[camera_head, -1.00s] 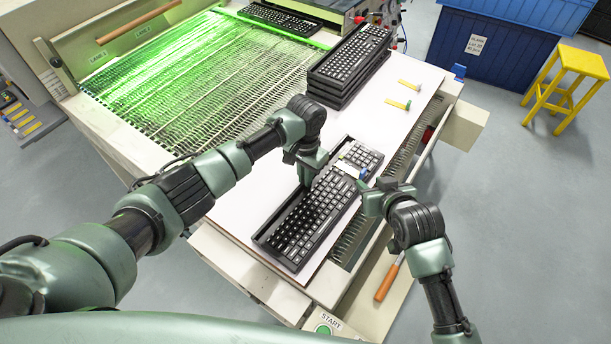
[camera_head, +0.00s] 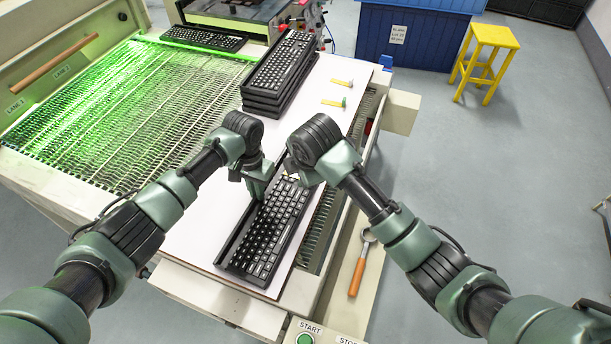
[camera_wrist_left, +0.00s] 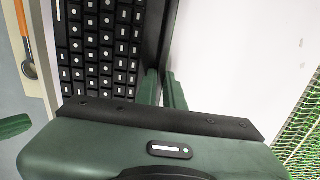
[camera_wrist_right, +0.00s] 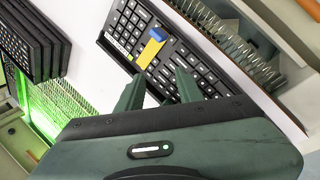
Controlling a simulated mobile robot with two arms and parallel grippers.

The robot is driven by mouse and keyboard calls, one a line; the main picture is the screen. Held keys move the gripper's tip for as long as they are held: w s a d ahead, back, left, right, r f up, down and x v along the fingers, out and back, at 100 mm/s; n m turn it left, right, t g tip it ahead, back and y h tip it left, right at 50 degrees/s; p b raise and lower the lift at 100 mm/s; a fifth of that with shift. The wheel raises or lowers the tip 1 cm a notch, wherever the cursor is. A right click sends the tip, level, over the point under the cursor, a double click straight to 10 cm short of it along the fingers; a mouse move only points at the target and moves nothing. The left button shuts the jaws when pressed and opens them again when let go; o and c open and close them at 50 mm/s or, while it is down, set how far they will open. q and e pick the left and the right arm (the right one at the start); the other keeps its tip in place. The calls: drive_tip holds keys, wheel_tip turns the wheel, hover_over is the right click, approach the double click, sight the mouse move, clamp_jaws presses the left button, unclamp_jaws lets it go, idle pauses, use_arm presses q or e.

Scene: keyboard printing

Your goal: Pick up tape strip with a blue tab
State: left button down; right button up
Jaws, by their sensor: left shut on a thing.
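The tape strip is a yellowish piece (camera_wrist_right: 149,53) with a blue tab (camera_wrist_right: 157,34) at one end. In the right wrist view it lies on the black keyboard (camera_head: 268,230), near its far end. In the head view my right wrist mostly hides it. My left gripper (camera_head: 256,188) is shut on the keyboard's rim; in the left wrist view its fingers (camera_wrist_left: 161,88) are on either side of the black edge. My right gripper (camera_wrist_right: 158,90) is open and empty above the keyboard. Its fingers point toward the strip and stand apart from it.
Two more strips, one with a yellow tab (camera_head: 343,82) and one with a green tab (camera_head: 336,103), lie on the white board. Stacked keyboards (camera_head: 280,70) stand behind. An orange-handled tool (camera_head: 357,277) lies on the front ledge. Board left of the keyboard is clear.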

wheel_tip(320, 180, up, 4)
drive_tip(key=d+n+g+h, duration=0.2)
drive_tip(key=n+h, duration=0.1)
drive_tip(key=n, duration=0.6)
drive_tip(key=x, duration=0.3)
drive_tip(key=w+x, duration=0.1)
drive_tip(key=x, duration=0.2)
drive_tip(key=shift+w+x, duration=0.2)
drive_tip(key=shift+x, duration=1.15)
drive_tip(key=shift+w+x, duration=0.25)
drive_tip(key=shift+x, duration=1.05)
drive_tip(key=shift+a+r, duration=0.1)
drive_tip(key=shift+a, duration=0.05)
clamp_jaws()
